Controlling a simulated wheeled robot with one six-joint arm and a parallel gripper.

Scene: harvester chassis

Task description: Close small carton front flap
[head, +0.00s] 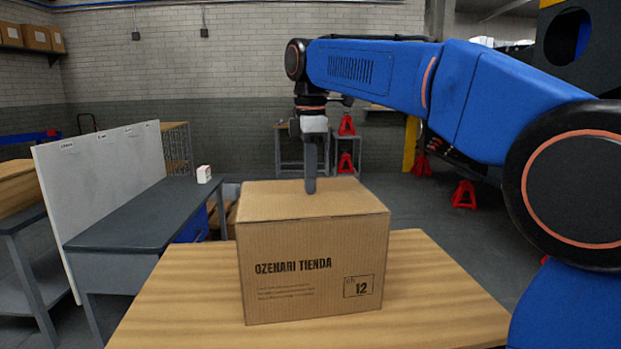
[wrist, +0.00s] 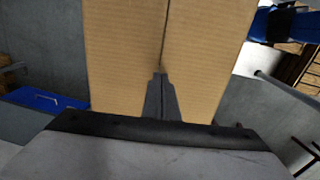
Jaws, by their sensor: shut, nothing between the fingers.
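The small brown carton (head: 312,262) stands upright on a wooden table, its printed front reading "OZENARI TIENDA" and "12". Its top (head: 270,203) looks flat, with the top flaps lying down in the head view. My gripper (head: 310,188) points straight down over the carton top, shut and empty, its tips at or just above the cardboard. In the wrist view the shut fingers (wrist: 160,80) lie over the seam between two flap panels (wrist: 125,50). I cannot tell whether the tips touch the carton.
The wooden table (head: 185,300) has free room on both sides of the carton. A dark workbench (head: 150,210) with a small white box (head: 204,174) stands at left beside a white panel (head: 105,190). Red jack stands (head: 464,194) stand on the floor behind.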

